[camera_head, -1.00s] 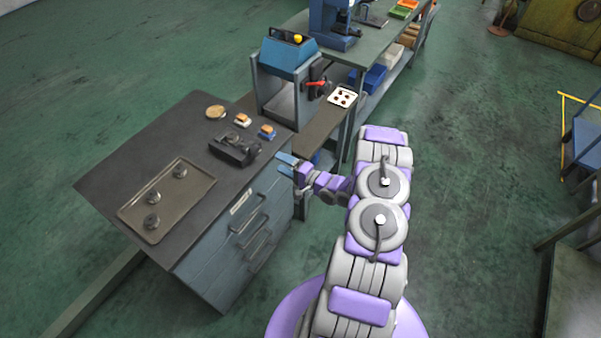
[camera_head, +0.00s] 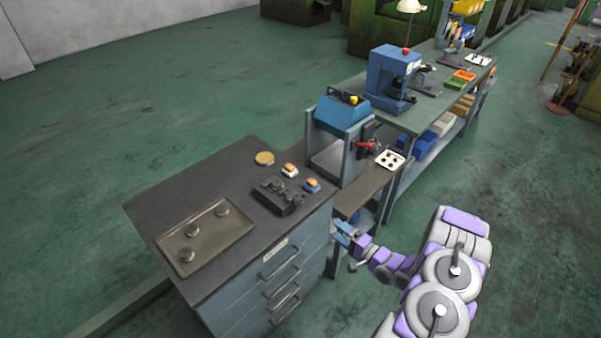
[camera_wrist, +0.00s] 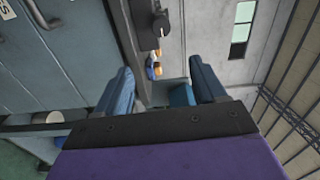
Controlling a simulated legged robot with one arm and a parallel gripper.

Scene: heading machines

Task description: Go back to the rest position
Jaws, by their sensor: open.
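My gripper (camera_head: 343,233) is at the end of my purple and grey arm, beside the right front corner of the grey drawer cabinet (camera_head: 255,285). In the wrist view, its two blue fingers (camera_wrist: 160,95) stand wide apart with nothing between them. The cabinet's drawer front and handle show on the left of the wrist view. No object is held.
On the cabinet top are a tray (camera_head: 245,222) with several round parts, a black fixture (camera_head: 280,194), two small orange-topped blocks and a round disc (camera_head: 264,158). A blue machine (camera_head: 342,112) and a long workbench (camera_head: 425,110) stand behind. Open green floor lies to the right.

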